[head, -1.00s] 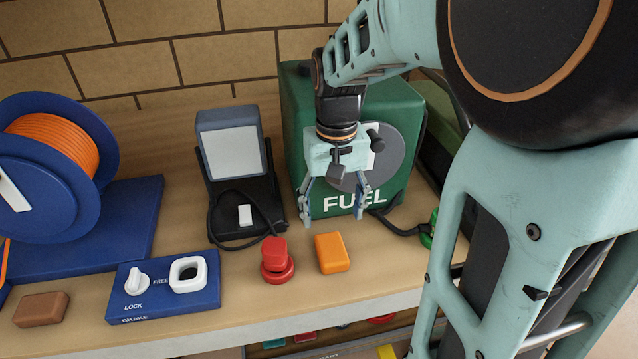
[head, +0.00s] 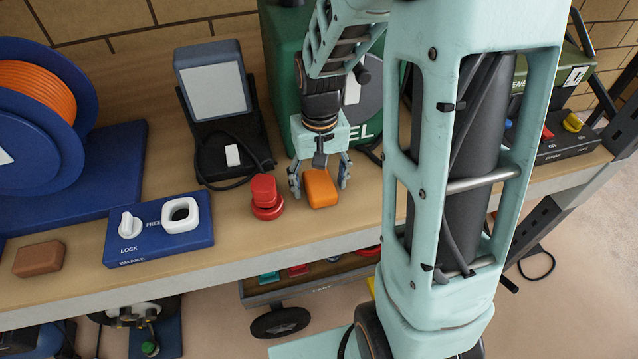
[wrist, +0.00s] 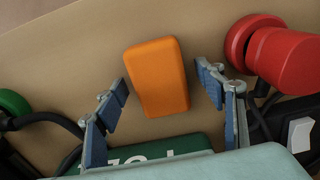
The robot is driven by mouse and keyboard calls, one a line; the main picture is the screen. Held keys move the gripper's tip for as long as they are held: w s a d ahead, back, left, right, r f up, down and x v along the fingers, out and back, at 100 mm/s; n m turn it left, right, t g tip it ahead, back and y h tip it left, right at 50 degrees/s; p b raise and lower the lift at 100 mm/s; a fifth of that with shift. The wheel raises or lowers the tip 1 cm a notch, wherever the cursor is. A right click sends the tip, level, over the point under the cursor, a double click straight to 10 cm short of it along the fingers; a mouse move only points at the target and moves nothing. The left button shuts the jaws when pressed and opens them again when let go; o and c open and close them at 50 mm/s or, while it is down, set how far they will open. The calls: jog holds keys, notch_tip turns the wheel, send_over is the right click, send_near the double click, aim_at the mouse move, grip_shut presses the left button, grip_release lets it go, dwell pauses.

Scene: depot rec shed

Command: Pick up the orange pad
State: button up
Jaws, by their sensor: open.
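The orange pad (head: 321,188) is a small rounded block lying flat on the wooden bench, just right of the red button. It also shows in the wrist view (wrist: 157,78), near the middle. My gripper (head: 319,186) is open, pointing down low over the bench, with one finger to each side of the pad in the head view. In the wrist view the blue-padded fingertips (wrist: 166,88) stand left and right of the pad's lower part, with a gap on both sides. Nothing is held.
The red button (head: 266,197) stands close to my left finger. The green FUEL box (head: 285,60) is behind my gripper, a dark stand with a pale panel (head: 214,92) back left. A blue brake panel (head: 158,228) and brown block (head: 38,259) lie left. The bench's front edge is near.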

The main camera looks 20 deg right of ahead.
jog(key=shift+c, duration=0.7)
jog(key=c, duration=1.2)
jog(key=shift+r, duration=0.1)
